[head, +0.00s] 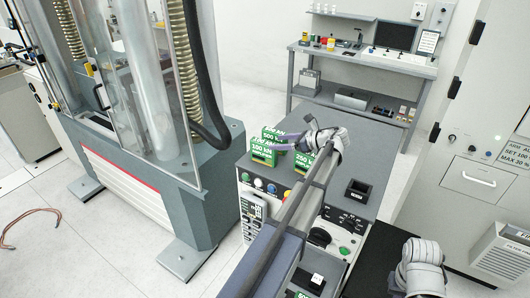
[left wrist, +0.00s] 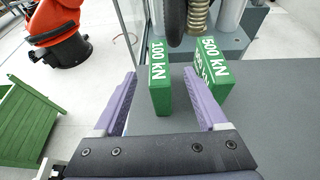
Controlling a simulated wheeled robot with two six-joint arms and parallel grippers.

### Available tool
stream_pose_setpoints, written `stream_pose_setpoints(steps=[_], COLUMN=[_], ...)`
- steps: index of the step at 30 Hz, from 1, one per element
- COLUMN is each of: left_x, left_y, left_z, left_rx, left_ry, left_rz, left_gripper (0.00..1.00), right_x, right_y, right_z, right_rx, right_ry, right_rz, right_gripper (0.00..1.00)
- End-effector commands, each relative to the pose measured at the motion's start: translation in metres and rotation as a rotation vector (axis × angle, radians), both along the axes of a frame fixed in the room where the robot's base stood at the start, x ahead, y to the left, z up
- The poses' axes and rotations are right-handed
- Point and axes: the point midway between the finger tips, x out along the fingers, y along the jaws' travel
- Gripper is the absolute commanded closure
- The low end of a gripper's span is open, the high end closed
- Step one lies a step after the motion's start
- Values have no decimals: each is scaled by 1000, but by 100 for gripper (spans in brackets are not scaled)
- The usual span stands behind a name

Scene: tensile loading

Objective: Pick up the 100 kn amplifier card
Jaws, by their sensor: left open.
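The 100 kN amplifier card (head: 261,152) is a green block with white lettering, standing on the grey cabinet top (head: 375,143) near its left edge. In the left wrist view the 100 kN card (left wrist: 160,88) appears between the two purple fingers of my open left gripper (left wrist: 160,76), with gaps on both sides. Whether it is level with the fingertips or below them is hard to tell. In the head view my left gripper (head: 290,146) is beside the card, its purple finger just right of it. My right gripper does not show.
The 500 kN card (head: 273,134) stands just behind, close to the right finger in the left wrist view (left wrist: 215,70). The 250 kN card (head: 303,161) is partly hidden by my arm. The testing machine's frame (head: 170,170) rises on the left. The cabinet top's right side is mostly clear.

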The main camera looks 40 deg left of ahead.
Motion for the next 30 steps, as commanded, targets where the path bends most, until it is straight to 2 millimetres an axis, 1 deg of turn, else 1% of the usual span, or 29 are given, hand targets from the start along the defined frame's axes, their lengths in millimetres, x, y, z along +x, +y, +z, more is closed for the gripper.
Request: stream_pose_setpoints(steps=[3,6,11,14,22,25,30], left_x=[-2,-4,-4,-6,-13,-13,-13], left_y=[11,19,22,29,64,68,68], left_z=[-7,-10,-9,-12,-25,-25,-24], left_rx=[-1,-1,-2,-2,-2,-2,-2], left_ry=[-1,-2,-2,-3,-2,-2,-3], left_rz=[3,2,1,2,3,1,0], left_gripper=[25,25,25,25,25,25,25], right_x=[0,0,0,0,0,0,0], right_y=[0,0,0,0,0,0,0], right_z=[-7,-9,-9,-11,-24,-25,-24], right_rx=[0,0,0,0,0,0,0], right_ry=[0,0,0,0,0,0,0], right_rz=[0,0,0,0,-1,-1,-1], right_gripper=[100,100,100,100,100,100,100])
